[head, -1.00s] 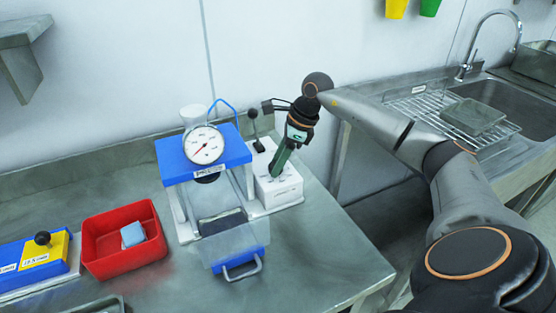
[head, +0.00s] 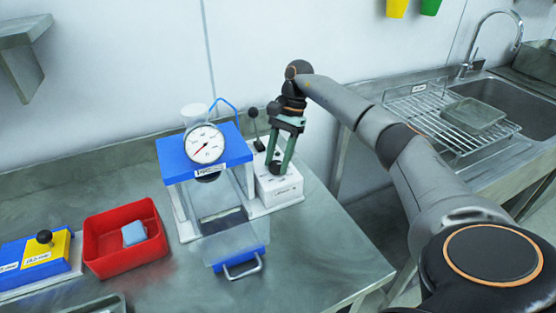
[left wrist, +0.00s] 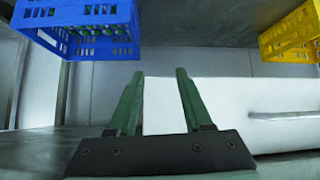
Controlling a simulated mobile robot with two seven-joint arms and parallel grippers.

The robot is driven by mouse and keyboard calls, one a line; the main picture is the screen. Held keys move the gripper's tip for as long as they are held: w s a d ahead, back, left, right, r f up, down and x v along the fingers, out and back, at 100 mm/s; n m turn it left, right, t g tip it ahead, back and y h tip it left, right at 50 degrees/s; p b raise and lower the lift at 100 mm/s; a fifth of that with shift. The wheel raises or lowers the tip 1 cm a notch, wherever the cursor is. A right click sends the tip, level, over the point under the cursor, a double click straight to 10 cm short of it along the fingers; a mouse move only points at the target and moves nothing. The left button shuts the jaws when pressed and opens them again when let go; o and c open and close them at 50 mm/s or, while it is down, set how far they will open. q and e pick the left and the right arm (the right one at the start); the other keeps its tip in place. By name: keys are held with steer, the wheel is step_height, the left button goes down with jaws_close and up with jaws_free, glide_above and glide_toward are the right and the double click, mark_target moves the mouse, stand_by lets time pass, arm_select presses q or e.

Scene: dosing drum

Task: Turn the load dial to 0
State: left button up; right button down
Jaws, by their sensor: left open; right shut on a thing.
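The load dial is a small dark knob (head: 275,167) on top of the white box (head: 284,186), at the right of the blue-topped press. My right gripper (head: 279,164) points down over the box and is shut on the knob, with a green finger at each side. The scale marks around the knob are too small to read. My left gripper (left wrist: 160,74) shows only in the left wrist view; it is open with nothing between its fingers.
A round gauge (head: 203,144) with a red needle stands on the blue press top (head: 170,157). A black-knobbed lever (head: 254,124) rises behind the box. A red bin (head: 100,260) holds a light blue block. Blue (left wrist: 80,15) and yellow (left wrist: 290,35) crates show in the left wrist view.

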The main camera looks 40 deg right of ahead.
steer(key=shift+w+n+g+h, duration=0.1)
steer(key=shift+n+g+h, duration=0.35)
steer(key=shift+n, duration=1.25)
steer(key=shift+c, duration=1.8)
jaws_free()
steer(key=shift+g, duration=0.25)
steer(key=shift+b, duration=0.3)
steer(key=v, duration=0.7)
steer(key=shift+r+p, duration=0.25)
steer(key=shift+p, duration=0.1)
steer(key=shift+d+f, duration=0.1)
steer(key=shift+d, duration=0.05)
